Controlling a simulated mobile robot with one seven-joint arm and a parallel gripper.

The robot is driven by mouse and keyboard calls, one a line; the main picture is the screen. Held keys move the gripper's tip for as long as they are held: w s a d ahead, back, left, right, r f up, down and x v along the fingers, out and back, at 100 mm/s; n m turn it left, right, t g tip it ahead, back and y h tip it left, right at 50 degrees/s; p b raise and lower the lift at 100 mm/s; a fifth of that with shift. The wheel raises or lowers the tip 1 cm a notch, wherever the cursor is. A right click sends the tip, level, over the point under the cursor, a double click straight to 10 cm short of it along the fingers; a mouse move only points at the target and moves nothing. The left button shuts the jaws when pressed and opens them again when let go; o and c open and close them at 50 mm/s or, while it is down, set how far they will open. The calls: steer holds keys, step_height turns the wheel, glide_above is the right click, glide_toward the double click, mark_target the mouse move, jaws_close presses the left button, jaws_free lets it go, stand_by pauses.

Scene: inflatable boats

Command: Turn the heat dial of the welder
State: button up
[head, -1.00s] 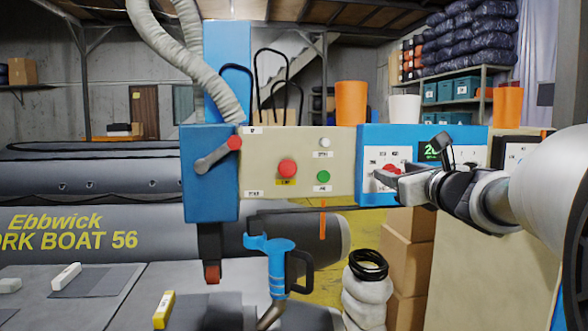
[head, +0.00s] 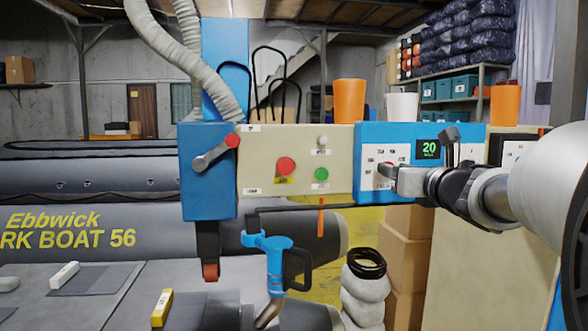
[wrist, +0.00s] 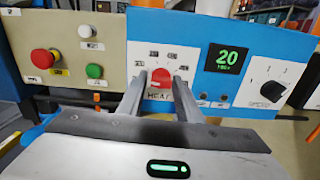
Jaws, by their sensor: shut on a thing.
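The heat dial (wrist: 161,76) is a red knob on a white plate marked HEAT, with small labels around it. It is on the blue panel (wrist: 200,35) of the welder. My gripper (wrist: 160,80) is shut on the dial, with one finger on each side of it. In the head view my gripper (head: 388,173) reaches in from the right and hides most of the dial. A green display (wrist: 228,59) right of the dial reads 20; it also shows in the head view (head: 430,149).
A red button (head: 286,166), a green button (head: 321,174) and a white button (head: 322,141) sit on the beige panel to the left. A black selector knob (wrist: 265,95) is right of the display. Orange and white cups (head: 349,100) stand on top.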

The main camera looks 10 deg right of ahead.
steer(key=shift+d+f+n+p, duration=0.15)
steer(key=shift+n+p, duration=2.25)
steer(key=shift+n, duration=3.4)
steer(key=shift+a+f+n+p, duration=0.15)
steer(key=shift+n+p, duration=2.2)
steer(key=shift+n, duration=3.45)
steer(key=shift+d+f+n+p, duration=0.2)
steer(key=shift+n+p, duration=2.2)
steer(key=shift+n, duration=3.4)
steer(key=shift+a+f, duration=0.1)
steer(key=o, duration=1)
steer(key=shift+o, duration=0.2)
